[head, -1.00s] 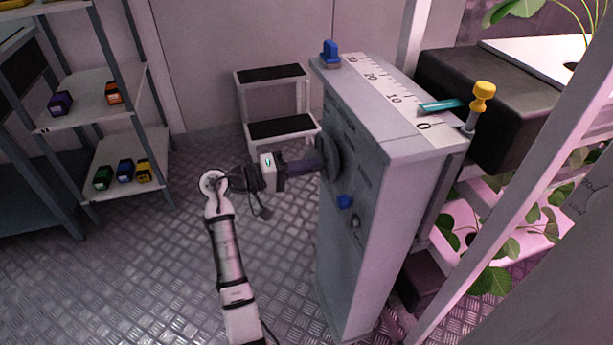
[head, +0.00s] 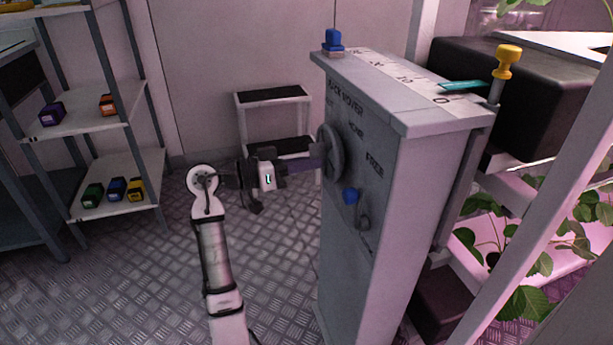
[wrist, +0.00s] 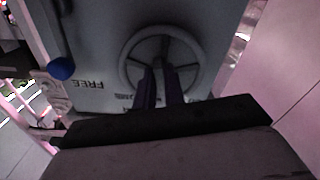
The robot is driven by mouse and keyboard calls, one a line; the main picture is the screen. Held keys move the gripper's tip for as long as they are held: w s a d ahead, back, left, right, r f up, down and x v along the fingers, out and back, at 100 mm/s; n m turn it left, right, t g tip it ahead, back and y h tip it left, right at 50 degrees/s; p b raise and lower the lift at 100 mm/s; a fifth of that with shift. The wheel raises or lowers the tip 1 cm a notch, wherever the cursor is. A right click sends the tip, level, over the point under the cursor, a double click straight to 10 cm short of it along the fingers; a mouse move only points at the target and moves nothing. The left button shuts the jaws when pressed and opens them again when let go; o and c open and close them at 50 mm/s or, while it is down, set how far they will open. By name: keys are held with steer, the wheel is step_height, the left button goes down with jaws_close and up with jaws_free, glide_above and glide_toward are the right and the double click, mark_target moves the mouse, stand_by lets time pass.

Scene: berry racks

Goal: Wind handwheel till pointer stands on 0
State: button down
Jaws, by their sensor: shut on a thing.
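The handwheel (head: 335,150) is a dark grey spoked wheel on the left face of a tall grey cabinet (head: 400,190). It shows face-on in the wrist view (wrist: 126,62). My gripper (head: 316,158) reaches it from the left and is shut on it. In the wrist view my two purple fingers (wrist: 161,78) lie over the lower part of the wheel. The teal pointer (head: 465,85) lies across the scale (head: 405,75) on the cabinet top. Its tip is close to the 0 mark, slightly on the 10 side. The exact gap is too small to tell.
A blue knob (head: 350,195) sits below the wheel near the word FREE. A yellow-topped post (head: 507,62) and a blue block (head: 332,40) stand at the cabinet's top ends. A step stool (head: 272,98) stands behind; shelves (head: 120,195) are at left. Floor between is clear.

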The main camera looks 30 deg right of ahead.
steer(key=shift+f+m+b, duration=0.15)
steer(key=shift+m+b, duration=0.65)
steer(key=shift+m, duration=0.1)
steer(key=shift+w, duration=0.1)
steer(key=c, duration=1.5)
jaws_free()
steer(key=p+v, duration=0.1)
steer(key=v, duration=1.3)
